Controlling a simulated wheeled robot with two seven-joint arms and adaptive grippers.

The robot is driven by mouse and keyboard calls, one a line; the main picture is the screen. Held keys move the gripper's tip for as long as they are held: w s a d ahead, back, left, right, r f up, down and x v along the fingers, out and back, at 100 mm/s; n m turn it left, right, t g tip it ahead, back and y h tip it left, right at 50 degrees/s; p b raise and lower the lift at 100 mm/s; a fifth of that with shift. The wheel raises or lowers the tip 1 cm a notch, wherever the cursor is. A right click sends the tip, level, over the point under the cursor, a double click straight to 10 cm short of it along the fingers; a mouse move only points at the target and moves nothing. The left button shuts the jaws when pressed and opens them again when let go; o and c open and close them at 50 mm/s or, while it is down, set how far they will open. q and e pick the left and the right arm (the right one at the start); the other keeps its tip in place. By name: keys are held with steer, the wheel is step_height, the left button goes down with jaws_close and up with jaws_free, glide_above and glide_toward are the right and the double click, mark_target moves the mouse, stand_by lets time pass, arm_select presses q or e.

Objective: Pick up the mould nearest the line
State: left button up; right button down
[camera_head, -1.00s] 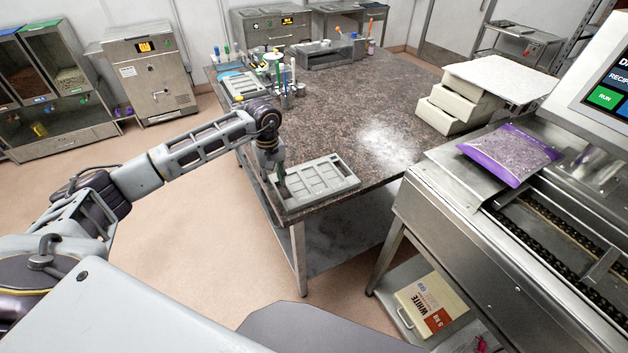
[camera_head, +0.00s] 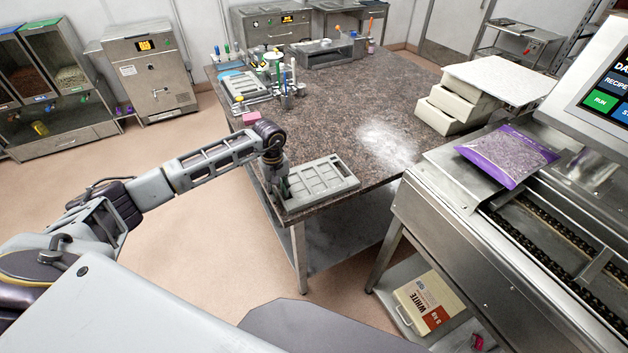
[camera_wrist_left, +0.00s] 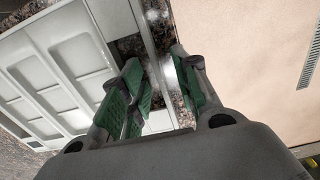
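The grey mould (camera_head: 335,172), a shallow tray with several compartments, lies at the near corner of the stone-topped table. My left gripper (camera_head: 284,188) points down at the mould's left end. In the left wrist view, the compartments of the mould (camera_wrist_left: 75,60) fill the left side. I cannot tell whether either finger touches the rim. A second grey mould (camera_head: 243,86) lies farther back on the table. My right gripper is not in view.
A pink block (camera_head: 251,117) lies by the table's left edge. Cups with coloured tools (camera_head: 284,90) stand behind it. White boxes (camera_head: 447,112) are at the table's right. The line machine (camera_head: 480,250) with a purple bag (camera_head: 507,155) stands right.

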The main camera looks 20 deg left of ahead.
arm_select(q)
steer(key=shift+c, duration=0.3)
jaws_close()
steer(key=shift+r, duration=0.15)
step_height(320, 180, up, 10)
steer(key=b, duration=0.2)
stand_by(0.7)
stand_by(0.5)
steer(key=shift+r+p, duration=0.8)
steer(key=shift+r, duration=1.15)
steer(key=shift+w+r, duration=0.1)
steer(key=shift+w, duration=0.05)
